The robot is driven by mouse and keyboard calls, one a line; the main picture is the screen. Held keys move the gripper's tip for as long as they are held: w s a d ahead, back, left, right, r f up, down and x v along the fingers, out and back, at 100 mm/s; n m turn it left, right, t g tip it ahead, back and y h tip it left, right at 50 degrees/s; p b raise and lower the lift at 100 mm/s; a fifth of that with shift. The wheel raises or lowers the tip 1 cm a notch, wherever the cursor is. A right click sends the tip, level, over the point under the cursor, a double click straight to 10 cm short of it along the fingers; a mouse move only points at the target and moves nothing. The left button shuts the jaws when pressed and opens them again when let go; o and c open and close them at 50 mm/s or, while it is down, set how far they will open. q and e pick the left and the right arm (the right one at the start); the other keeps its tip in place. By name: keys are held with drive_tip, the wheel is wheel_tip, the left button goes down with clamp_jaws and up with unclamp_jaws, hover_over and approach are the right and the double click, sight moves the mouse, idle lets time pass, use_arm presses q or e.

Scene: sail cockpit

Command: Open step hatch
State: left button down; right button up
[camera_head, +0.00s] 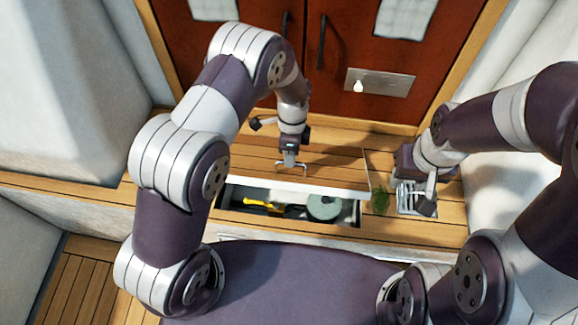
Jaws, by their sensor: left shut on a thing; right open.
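The step hatch lid (335,165) is a wooden planked panel with a pale front edge, in the middle of the head view. It is raised, and the compartment (228,203) below it is exposed in front. My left gripper (290,164) is shut at the lid's front part, on what seems to be its handle; the exact contact is small and hard to see.
Inside the compartment lie a yellow object (260,203) and a grey-green round object (324,207). A small green plant-like thing (380,201) sits right of the hatch. Red-brown doors (340,40) with dark handles stand behind.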

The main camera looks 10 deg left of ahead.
use_arm(q)
drive_tip(key=shift+w+r, duration=0.25)
drive_tip(key=shift+w, duration=0.8)
drive_tip(key=c, duration=1.3)
unclamp_jaws()
drive_tip(key=shift+w, duration=0.1)
drive_tip(key=shift+o, duration=0.5)
drive_tip(key=shift+w+f, duration=0.35)
drive_tip(key=shift+w, duration=0.05)
drive_tip(key=shift+s+r, duration=0.2)
drive_tip(key=shift+s, duration=0.1)
use_arm(e)
drive_tip(key=shift+w+f, duration=0.1)
drive_tip(key=shift+w, duration=0.35)
use_arm(q)
drive_tip(key=shift+w+f, duration=0.1)
